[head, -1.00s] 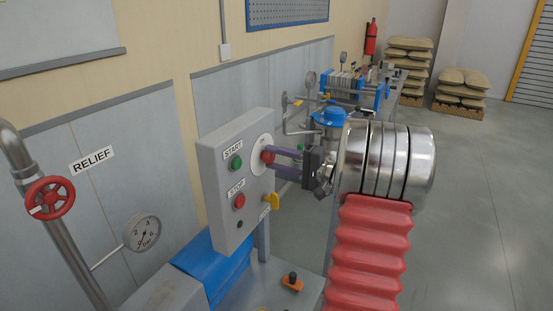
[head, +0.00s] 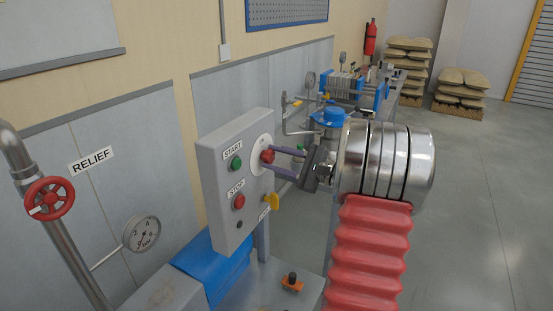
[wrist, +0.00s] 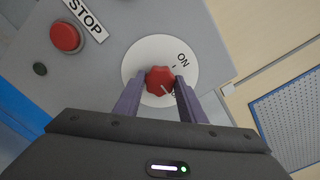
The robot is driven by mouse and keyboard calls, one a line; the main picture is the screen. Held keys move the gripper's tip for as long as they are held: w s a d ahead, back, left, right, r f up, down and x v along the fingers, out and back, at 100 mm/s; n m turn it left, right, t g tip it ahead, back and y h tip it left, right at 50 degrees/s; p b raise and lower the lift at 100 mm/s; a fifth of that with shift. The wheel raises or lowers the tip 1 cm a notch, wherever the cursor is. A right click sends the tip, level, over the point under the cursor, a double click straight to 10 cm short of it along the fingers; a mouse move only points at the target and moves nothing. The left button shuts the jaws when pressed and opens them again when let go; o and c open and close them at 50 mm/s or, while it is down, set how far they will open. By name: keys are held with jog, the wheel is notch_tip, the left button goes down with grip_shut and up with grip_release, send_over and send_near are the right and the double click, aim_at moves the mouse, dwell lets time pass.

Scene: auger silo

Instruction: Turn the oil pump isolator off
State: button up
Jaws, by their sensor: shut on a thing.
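The isolator is a red knob (head: 267,157) on a round white plate (head: 262,146) at the upper right of the grey control box (head: 216,196). In the wrist view the knob (wrist: 158,76) sits between my two purple fingers, with ON lettering (wrist: 184,60) and a tick on the plate (wrist: 134,62). A short white mark on the knob points down and right, away from the ON tick. Other lettering there is mostly hidden by the right finger. My gripper (head: 275,159) is shut on the knob, its jaws tilted.
A green START button (head: 236,162) and red STOP button (head: 239,201) are left of and below the knob. A red RELIEF handwheel (head: 49,198) and gauge (head: 141,233) stand at left. Open floor lies right.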

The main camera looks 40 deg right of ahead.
jog(key=shift+f+m, duration=0.3)
jog(key=o, duration=0.7)
jog(key=shift+c, duration=0.2)
jog(key=o, duration=0.4)
jog(key=shift+r, duration=0.15)
jog(key=v, duration=1.3)
jog(key=shift+s+d, duration=0.1)
jog(key=shift+s, duration=0.3)
